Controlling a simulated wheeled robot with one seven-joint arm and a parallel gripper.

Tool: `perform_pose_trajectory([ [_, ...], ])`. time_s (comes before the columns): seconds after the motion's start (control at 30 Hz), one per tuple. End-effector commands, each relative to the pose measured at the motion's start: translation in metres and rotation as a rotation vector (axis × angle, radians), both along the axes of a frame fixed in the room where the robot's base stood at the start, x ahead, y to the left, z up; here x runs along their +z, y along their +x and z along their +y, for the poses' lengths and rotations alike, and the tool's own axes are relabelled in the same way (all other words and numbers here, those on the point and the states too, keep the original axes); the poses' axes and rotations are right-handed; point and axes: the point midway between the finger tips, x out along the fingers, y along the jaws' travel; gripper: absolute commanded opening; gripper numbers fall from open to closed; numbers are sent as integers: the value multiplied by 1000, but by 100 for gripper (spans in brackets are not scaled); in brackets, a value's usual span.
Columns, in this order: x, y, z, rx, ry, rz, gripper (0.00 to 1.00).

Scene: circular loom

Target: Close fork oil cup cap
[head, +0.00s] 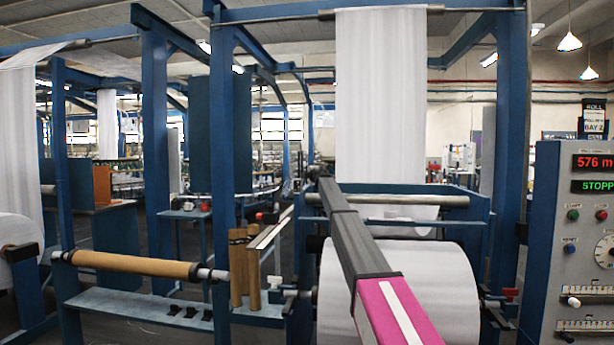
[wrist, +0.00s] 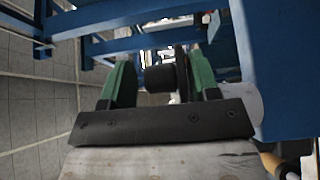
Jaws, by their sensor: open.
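In the wrist view my gripper (wrist: 161,66) has two green fingers standing apart, one on each side. A dark, short cylindrical part (wrist: 160,78) shows in the gap between them; I cannot tell whether it is the oil cup or its cap, or whether a finger touches it. No fork oil cup or cap can be made out for certain in either view. In the head view my arm reaches away over the white fabric roll (head: 455,285), and its far end is too small to show the fingers.
A blue machine frame (head: 510,130) stands around the roll. A control panel (head: 570,230) with red and green displays is at the right. A brown tube (head: 135,265) lies across the left frame. In the wrist view a blue beam (wrist: 270,70) stands close on the right.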

Motion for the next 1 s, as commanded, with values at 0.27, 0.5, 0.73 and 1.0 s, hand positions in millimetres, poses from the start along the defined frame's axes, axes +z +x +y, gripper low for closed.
perform_pose_trajectory([
  [0.27,-1,-30,-12,-1,0,0,55],
  [0.5,0,-73,-29,0,1,-2,55],
  [0.73,0,-96,-41,-1,2,-1,55],
  [1.0,1,-97,-42,0,2,-1,55],
])
